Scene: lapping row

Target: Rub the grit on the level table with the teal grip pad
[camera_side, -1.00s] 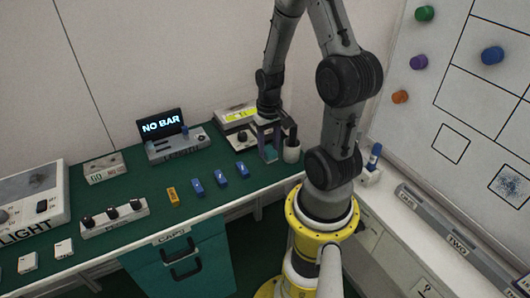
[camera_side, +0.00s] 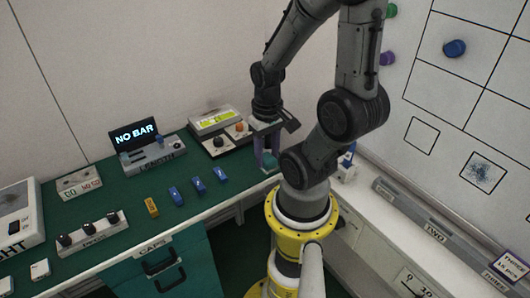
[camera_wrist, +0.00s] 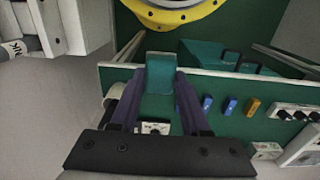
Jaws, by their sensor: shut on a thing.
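My gripper (camera_side: 267,150) is shut on the teal grip pad (camera_side: 270,161) at the right end of the green bench. In the wrist view the pad (camera_wrist: 160,72) sits between the two purple fingers of my gripper (camera_wrist: 163,85). I cannot tell whether the pad touches the bench. A pale box lettered with a word ending in HT (camera_side: 18,228), cut off at the left edge, has a dark speckled patch (camera_side: 14,201) on its flat top. Another speckled grit patch (camera_side: 481,172) is in a square on the upright white board (camera_side: 420,90).
The green bench (camera_side: 110,205) holds blue blocks (camera_side: 198,184), a yellow block (camera_side: 151,207), a knob strip (camera_side: 92,234) and a NO BAR display unit (camera_side: 135,133). A device with an orange knob (camera_side: 239,127) stands close behind my gripper. A grey-white ledge (camera_side: 385,215) runs below the board.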

